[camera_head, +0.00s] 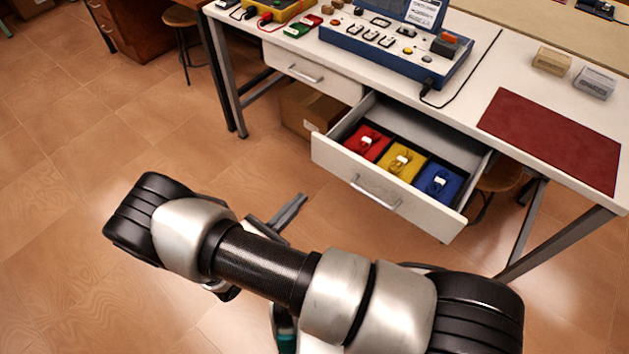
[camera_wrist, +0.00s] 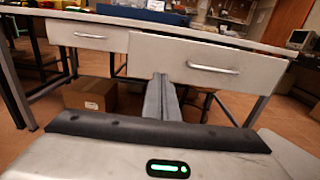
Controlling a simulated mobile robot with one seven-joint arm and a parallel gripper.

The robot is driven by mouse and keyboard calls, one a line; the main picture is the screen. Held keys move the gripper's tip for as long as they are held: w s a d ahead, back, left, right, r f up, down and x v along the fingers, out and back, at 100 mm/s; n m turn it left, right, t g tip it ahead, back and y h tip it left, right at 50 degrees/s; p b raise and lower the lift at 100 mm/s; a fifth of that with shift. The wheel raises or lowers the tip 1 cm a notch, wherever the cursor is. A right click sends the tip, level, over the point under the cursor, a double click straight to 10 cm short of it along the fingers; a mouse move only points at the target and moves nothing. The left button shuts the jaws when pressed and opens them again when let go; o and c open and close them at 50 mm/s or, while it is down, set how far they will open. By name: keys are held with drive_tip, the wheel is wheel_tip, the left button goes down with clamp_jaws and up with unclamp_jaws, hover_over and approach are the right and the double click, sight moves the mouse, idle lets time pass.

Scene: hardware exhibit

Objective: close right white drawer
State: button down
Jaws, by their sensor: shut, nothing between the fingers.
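The right white drawer (camera_head: 385,190) is pulled out from under the white table in the head view. It has a silver bar handle (camera_head: 376,196) on its front, and red, yellow and blue compartments with small items inside. In the wrist view its front (camera_wrist: 200,62) faces me at the right. My gripper (camera_head: 302,198) is shut and empty, out in front of the drawer and to the left of its handle in the head view. In the wrist view my gripper's fingers (camera_wrist: 162,80) point toward the drawer front near its left end. I cannot tell whether they touch it.
The left white drawer (camera_head: 312,72) is shut. The table (camera_head: 480,82) carries a blue control panel (camera_head: 400,45), a dark red mat (camera_head: 555,138) and small boxes. A cardboard box (camera_head: 305,108) stands below. Grey table legs (camera_head: 527,230) flank the space.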

sight(379, 123)
drive_tip(key=x, duration=1.3)
drive_tip(key=shift+w+d, duration=0.2)
drive_tip(key=b+x, duration=0.6)
drive_tip(key=x, duration=2.1)
drive_tip(key=shift+f+b, duration=0.15)
drive_tip(key=shift+b, duration=0.2)
drive_tip(key=shift+w+d, duration=0.4)
drive_tip(key=shift+w, duration=0.05)
drive_tip(key=shift+w+r, duration=0.15)
drive_tip(key=shift+r, duration=0.15)
